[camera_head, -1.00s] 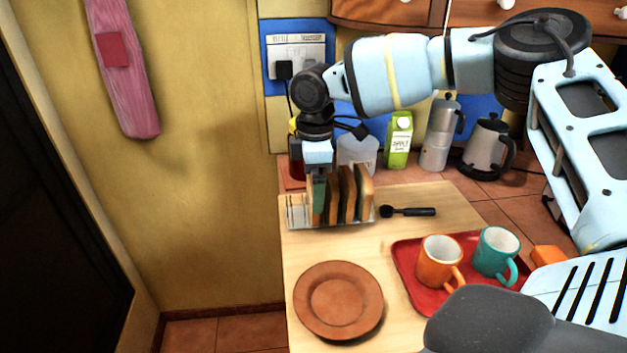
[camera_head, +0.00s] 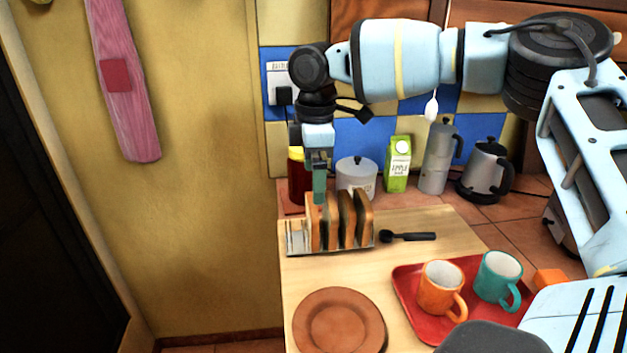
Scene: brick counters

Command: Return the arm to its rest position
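My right arm comes in from the right, and its gripper (camera_head: 319,192) points down just above the left part of the toast rack (camera_head: 330,250). Its fingers are seen edge-on, so I cannot tell whether they are open or shut. The fingertips are close to the top of the leftmost toast slice (camera_head: 313,226); a small gap or contact is hard to tell. Several toast slices stand upright in the rack. My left gripper is not in view.
A black spoon (camera_head: 408,237) lies right of the rack. A brown plate (camera_head: 339,325) and a red tray (camera_head: 410,290) with an orange mug (camera_head: 440,287) and a teal mug (camera_head: 496,276) are in front. A jar, juice carton (camera_head: 398,165), moka pot and kettle stand behind.

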